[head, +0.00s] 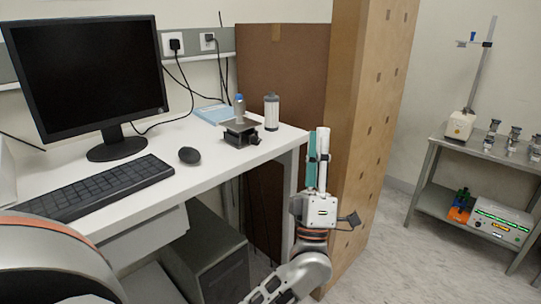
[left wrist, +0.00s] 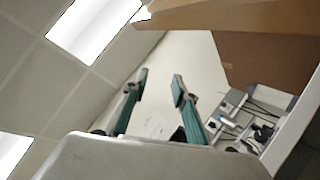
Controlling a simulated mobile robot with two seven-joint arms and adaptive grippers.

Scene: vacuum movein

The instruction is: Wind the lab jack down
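The lab jack (head: 240,133) is small and dark, with a flat top plate, and stands on the white desk near its right end. A small blue-and-grey bottle (head: 239,107) stands on top of it. The jack's knob is too small to make out clearly. My left gripper (head: 319,140) is in front of the desk's right end, right of the jack and apart from it, its fingers pointing up. In the left wrist view its two teal-padded fingers (left wrist: 159,82) are apart with nothing between them. My right gripper does not show.
A grey-white cylinder (head: 271,112) stands right of the jack, and a light-blue flat item (head: 214,114) lies behind it. A mouse (head: 189,155), keyboard (head: 90,188) and monitor (head: 90,75) fill the left. A tall cardboard-coloured block (head: 365,130) stands close behind my left gripper.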

